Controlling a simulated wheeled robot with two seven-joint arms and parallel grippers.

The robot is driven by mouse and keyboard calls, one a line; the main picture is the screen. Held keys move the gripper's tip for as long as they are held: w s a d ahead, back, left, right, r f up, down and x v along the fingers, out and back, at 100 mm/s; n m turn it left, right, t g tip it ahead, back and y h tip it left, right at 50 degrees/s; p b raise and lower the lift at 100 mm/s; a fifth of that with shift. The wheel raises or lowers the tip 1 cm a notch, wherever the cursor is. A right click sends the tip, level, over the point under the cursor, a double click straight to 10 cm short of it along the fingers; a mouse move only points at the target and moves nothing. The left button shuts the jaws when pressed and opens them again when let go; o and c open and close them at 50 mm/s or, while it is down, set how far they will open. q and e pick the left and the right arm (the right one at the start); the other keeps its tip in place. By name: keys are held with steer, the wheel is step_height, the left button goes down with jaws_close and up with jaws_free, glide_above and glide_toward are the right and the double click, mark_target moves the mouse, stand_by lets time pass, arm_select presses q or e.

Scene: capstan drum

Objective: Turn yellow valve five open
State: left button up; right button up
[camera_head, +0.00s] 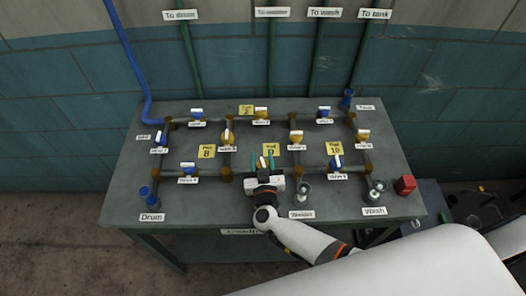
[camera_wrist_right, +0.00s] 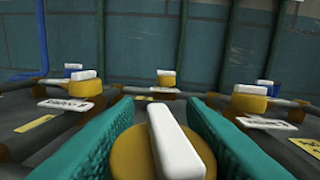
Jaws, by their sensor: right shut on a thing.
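My right gripper (camera_head: 265,165) is at the front middle of the pipe bench, shut on a yellow valve (camera_wrist_right: 148,155) with a white bar handle. In the right wrist view, its teal fingers stand on both sides of the round yellow knob. The white bar points mostly away from me, slightly tilted. The gripper hides this valve's label, so I cannot read its number. Other yellow valves stand at back middle (camera_head: 262,113), left of middle (camera_head: 228,136), right of middle (camera_head: 296,136) and far right (camera_head: 362,134). My left gripper is out of view.
The grey bench (camera_head: 150,190) carries a grid of pipes. Blue valves stand at front left (camera_head: 187,169), front right (camera_head: 336,162) and elsewhere along the pipes. A red block (camera_head: 405,185) sits at the right edge. Upright pipe ends stand near the front labels.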

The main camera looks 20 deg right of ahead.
steer(key=n+y, duration=0.2)
steer(key=y, duration=0.1)
steer(key=shift+a+y, duration=0.15)
steer(key=shift+y, duration=0.15)
steer(key=shift+a+n+y, duration=0.2)
steer(key=shift+n+y, duration=1)
steer(key=shift+y, duration=0.7)
steer(key=o, duration=1)
step_height(320, 180, up, 9)
steer(key=p, duration=0.3)
steer(key=shift+r+p, duration=0.3)
steer(key=shift+r, duration=0.2)
